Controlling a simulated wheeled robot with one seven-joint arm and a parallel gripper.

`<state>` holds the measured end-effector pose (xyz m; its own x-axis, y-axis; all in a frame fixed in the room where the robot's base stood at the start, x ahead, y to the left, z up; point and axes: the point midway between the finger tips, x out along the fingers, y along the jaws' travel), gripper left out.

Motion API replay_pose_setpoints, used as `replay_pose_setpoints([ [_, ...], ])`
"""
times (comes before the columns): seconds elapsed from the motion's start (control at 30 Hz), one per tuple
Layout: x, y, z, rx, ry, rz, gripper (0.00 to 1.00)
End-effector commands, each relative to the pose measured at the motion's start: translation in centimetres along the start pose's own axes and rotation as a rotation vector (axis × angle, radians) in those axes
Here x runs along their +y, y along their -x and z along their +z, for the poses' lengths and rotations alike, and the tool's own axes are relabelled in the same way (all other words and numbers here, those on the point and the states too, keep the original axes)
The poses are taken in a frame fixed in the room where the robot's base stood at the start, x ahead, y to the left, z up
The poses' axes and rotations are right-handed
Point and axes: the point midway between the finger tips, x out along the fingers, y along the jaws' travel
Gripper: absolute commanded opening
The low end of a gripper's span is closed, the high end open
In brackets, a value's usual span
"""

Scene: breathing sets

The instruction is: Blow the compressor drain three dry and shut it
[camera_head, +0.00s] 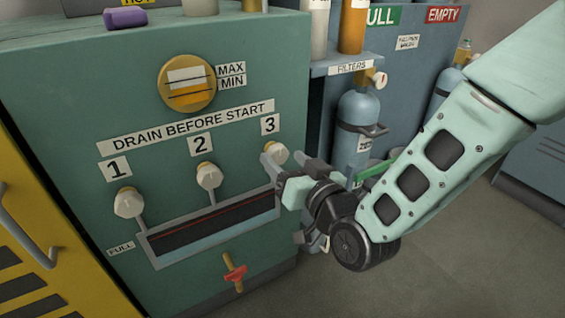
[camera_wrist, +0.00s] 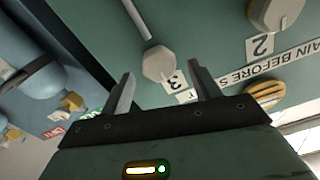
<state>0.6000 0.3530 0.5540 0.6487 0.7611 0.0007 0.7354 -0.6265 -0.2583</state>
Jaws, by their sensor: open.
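Drain three is a cream knob (camera_head: 277,152) under the label "3" on the green compressor panel. In the wrist view the knob (camera_wrist: 158,63) lies between and just beyond my fingertips, near the "3" label. A thin pale pipe (camera_wrist: 136,18) runs from it. My gripper (camera_head: 271,172) is open at the panel beside this knob and hides its lower part and pipe. In the wrist view both fingers of my gripper (camera_wrist: 160,76) stand apart with nothing between them; contact with the knob cannot be told.
Drain knobs one (camera_head: 129,203) and two (camera_head: 209,176) are to the left. A long trough (camera_head: 150,246) with a red line lies below the drains, and a red-handled valve (camera_head: 235,272) below that. A blue cylinder (camera_head: 358,125) stands behind my gripper. Open floor (camera_head: 440,250) lies right.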

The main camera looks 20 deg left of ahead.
Motion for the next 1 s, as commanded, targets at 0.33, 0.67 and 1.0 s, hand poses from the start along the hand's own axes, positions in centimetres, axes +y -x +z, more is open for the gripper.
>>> replay_pose_setpoints([
  [0.33, 0.0, -2.0, 0.0, -0.001, 0.0, 0.0, 0.62],
  [0.67, 0.0, -2.0, 0.0, -0.001, 0.0, 0.0, 0.2],
  [1.0, 0.0, -2.0, 0.0, -0.001, 0.028, 0.0, 0.18],
])
